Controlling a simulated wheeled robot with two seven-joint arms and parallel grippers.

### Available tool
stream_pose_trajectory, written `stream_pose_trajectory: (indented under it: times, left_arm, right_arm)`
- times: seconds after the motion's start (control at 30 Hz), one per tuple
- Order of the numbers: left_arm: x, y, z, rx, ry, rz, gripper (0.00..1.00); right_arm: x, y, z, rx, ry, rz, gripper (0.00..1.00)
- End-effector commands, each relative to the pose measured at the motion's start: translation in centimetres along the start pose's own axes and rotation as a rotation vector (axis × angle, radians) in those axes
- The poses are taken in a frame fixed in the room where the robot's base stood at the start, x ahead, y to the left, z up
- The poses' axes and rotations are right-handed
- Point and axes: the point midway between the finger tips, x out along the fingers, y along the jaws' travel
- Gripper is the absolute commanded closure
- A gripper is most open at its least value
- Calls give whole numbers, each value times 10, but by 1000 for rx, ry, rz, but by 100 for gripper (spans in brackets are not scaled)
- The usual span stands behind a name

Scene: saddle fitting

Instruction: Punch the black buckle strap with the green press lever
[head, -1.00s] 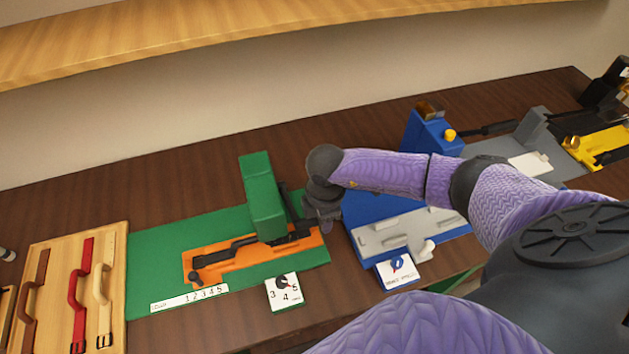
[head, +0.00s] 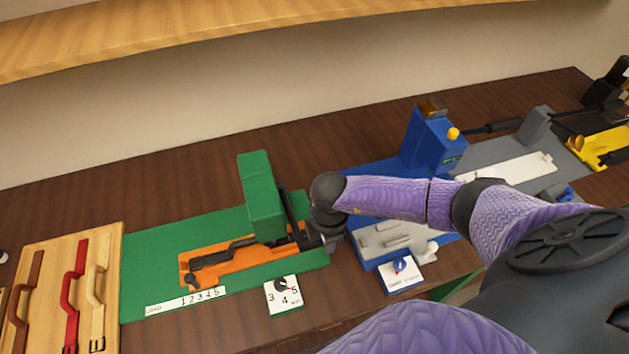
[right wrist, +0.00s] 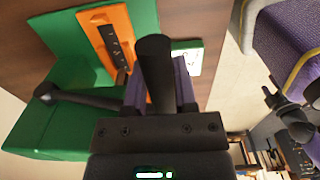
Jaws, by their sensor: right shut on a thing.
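The green press (head: 262,195) stands on the green base. The black buckle strap (head: 225,257) lies in the orange bed and runs under the press head. The press lever (head: 291,212) is a dark bar at the right side of the press; in the right wrist view its black handle (right wrist: 155,65) stands between my purple fingers. My right gripper (head: 328,238) is shut on this handle, low beside the right end of the orange bed. The strap's end under the press is hidden. My left gripper is not in view.
A wooden board (head: 103,245) with brown, red and cream straps lies at the left. A number dial card (head: 283,296) is in front of the press. A blue station (head: 432,140) and a yellow one (head: 600,148) stand to the right. A shelf (head: 250,28) hangs above.

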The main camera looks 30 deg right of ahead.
Motion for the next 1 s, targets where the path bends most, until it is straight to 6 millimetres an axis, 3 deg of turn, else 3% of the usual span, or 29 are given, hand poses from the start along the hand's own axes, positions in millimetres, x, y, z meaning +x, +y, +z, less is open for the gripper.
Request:
stream_pose_trajectory:
  times: [0.03,0.8,1.0]
  left_arm:
    - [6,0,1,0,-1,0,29]
    - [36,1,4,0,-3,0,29]
    - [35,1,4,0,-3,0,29]
  right_arm:
    - [9,-5,0,-1,-2,-11,94]
    - [56,-11,1,-2,-4,-15,94]
    - [55,-11,0,-2,-3,-15,94]
